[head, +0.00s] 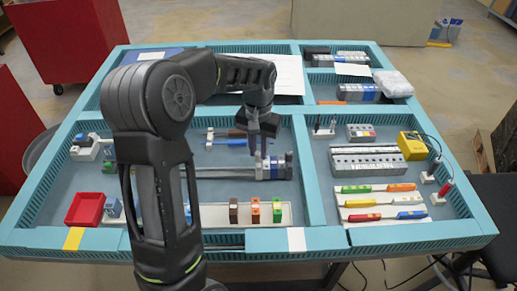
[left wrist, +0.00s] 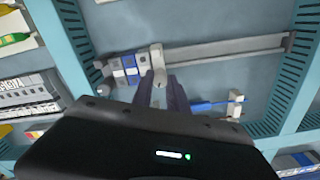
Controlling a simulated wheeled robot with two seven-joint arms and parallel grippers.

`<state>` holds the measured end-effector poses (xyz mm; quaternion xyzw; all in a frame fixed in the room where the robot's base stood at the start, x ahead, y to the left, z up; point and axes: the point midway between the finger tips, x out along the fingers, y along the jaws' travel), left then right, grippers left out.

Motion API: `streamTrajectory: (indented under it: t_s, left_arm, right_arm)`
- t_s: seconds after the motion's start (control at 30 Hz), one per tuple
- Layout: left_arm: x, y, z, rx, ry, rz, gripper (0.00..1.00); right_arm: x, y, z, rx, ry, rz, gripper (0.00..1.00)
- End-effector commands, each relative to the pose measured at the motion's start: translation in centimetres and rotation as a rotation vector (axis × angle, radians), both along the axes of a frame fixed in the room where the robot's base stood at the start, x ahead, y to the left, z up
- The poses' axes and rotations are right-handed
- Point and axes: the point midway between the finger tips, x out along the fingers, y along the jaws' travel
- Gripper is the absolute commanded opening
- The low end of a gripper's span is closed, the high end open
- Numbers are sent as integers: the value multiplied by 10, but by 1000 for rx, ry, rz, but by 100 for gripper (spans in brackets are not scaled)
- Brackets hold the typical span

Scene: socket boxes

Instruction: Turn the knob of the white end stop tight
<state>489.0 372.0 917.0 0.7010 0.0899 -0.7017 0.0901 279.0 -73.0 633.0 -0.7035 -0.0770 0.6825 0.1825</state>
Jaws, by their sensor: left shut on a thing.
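The white end stop (left wrist: 156,58) sits on the grey rail (left wrist: 220,50), right beside a row of blue, white and grey terminal blocks (left wrist: 125,67) in the left wrist view. In the head view the rail (head: 215,172) runs across the middle tray section, with the blocks (head: 273,168) near its right end. My left gripper (head: 260,150) points down over the rail just left of the blocks. Its fingers (left wrist: 160,92) are shut on the end stop's knob, which is mostly hidden between them. My right gripper is in neither view.
A blue-handled screwdriver (left wrist: 215,104) lies close to my left fingers. Coloured blocks (head: 254,212) on a white strip lie in front of the rail. A red bin (head: 85,209) is at front left. Blue-green dividers (head: 316,190) edge the section.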

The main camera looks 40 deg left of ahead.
Motion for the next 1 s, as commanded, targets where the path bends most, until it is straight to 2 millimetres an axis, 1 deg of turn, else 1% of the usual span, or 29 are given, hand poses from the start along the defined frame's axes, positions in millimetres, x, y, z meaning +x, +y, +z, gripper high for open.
streamTrajectory:
  t_s: [1.0]
  left_arm:
    - [2, 1, 2, 4, -5, -951, 0]
  right_arm:
    - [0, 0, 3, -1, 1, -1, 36]
